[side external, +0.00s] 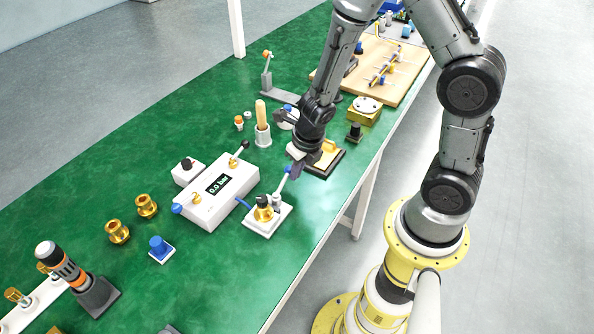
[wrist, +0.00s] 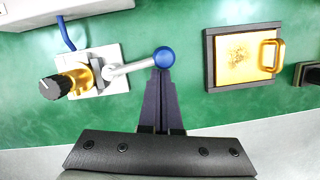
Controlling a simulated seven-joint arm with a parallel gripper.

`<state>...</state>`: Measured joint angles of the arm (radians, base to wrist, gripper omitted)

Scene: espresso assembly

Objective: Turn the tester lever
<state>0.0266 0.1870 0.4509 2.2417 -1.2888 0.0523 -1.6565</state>
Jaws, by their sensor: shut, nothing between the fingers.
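The tester lever (wrist: 130,67) is a white rod with a blue ball (wrist: 164,57) at its end, pointing right in the wrist view. It pivots on a white plate (wrist: 107,55) beside a brass fitting with a black knob (wrist: 50,87). In the side view the lever (side external: 282,184) rises from its white base (side external: 276,221). My gripper (wrist: 162,72) is shut and empty, its fingertips right at the ball; I cannot tell whether they touch. In the side view my gripper (side external: 297,170) is beside the lever's top end. The tester box (side external: 238,179) reads 0.0 bar.
A blue hose (side external: 244,203) runs between box and lever base. A dark-framed tray with a gold handled piece (wrist: 243,55) lies right of the lever in the wrist view. A wooden-handled tool in a grey cup (side external: 263,137) stands behind. Green table lies bare near the front edge.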

